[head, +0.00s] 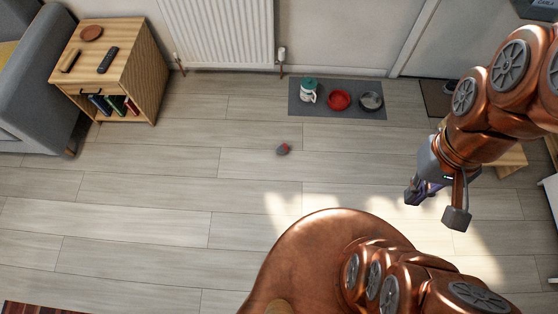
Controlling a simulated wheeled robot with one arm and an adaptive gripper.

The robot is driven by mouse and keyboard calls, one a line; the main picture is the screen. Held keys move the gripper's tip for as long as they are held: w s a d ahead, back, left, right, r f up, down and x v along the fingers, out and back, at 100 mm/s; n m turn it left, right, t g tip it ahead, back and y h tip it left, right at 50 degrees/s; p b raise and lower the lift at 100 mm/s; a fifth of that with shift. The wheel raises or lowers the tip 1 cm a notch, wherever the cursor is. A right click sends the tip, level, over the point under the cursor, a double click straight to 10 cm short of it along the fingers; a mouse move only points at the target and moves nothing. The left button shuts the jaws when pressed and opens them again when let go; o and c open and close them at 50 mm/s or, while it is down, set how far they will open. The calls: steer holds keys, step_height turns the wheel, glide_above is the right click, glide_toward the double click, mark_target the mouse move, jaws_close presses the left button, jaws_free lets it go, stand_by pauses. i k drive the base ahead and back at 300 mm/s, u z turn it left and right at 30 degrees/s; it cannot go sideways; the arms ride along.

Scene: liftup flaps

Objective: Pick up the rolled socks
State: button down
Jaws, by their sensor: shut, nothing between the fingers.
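The rolled socks seem to be the small grey and red bundle (283,149) lying on the wooden floor near the middle of the head view; it is too small to make out in detail. My gripper (418,192) hangs at the right of the view, well to the right of the bundle and apart from it. Its fingers are partly hidden by its own body and it holds nothing visible.
A grey mat (355,113) with a red bowl (339,100), a metal bowl (371,101) and a teal-topped container (308,91) lies by the radiator (220,35). A wooden cabinet (130,80) and grey sofa (35,100) stand at left. Floor around the bundle is clear.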

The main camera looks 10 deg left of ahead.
mark_target(284, 148)
steer(key=u, duration=0.8)
steer(key=i, duration=0.5)
steer(key=u, duration=0.05)
steer(key=k, duration=0.5)
steer(key=z, duration=1.15)
steer(key=i, duration=1.05)
steer(key=u, duration=2.6)
